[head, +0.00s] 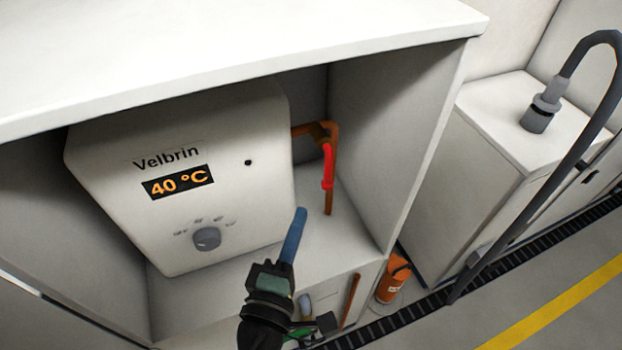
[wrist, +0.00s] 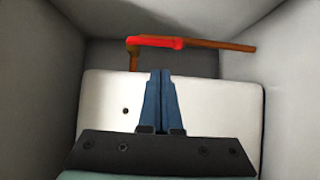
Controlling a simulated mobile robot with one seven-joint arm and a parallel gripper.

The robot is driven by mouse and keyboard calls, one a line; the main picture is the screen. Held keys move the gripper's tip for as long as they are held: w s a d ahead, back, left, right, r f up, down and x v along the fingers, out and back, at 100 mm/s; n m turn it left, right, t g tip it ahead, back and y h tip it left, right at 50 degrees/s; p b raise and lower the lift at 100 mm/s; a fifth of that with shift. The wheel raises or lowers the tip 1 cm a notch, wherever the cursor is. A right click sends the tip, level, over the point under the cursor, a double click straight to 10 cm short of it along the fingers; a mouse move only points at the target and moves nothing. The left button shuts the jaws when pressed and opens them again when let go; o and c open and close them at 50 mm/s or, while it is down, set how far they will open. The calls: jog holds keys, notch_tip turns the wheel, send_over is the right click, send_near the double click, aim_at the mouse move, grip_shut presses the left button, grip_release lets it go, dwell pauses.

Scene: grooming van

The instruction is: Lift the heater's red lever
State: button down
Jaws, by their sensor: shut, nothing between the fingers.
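The heater (head: 215,170) is a white box marked "Velbrin" inside an open cabinet, its display reading 40 °C. Its red lever (head: 328,167) hangs along the copper pipe (head: 331,200) to the right of the heater. The red lever also shows in the wrist view (wrist: 156,41), lying along the pipe beyond the fingertips. My gripper (head: 300,212) has blue fingers, shut and empty, in front of the cabinet opening and below the lever in the head view. In the wrist view my gripper (wrist: 161,72) is apart from the lever, with the heater's white body (wrist: 220,105) behind it.
The cabinet's right wall (head: 385,130) stands close to the pipe, and its top (head: 220,50) overhangs. A grey knob (head: 207,238) is on the heater's front. An orange canister (head: 393,279) stands on the floor at right.

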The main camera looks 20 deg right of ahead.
aim_at(327, 167)
jog(key=p+x, duration=0.1)
jog(key=x, duration=0.9)
jog(key=shift+p, duration=0.3)
jog(key=shift+s+r+p, duration=0.1)
jog(key=shift+r+p, duration=0.1)
jog(key=shift+p, duration=0.75)
jog(key=shift+s+f+g, duration=0.1)
jog(key=shift+g, duration=0.2)
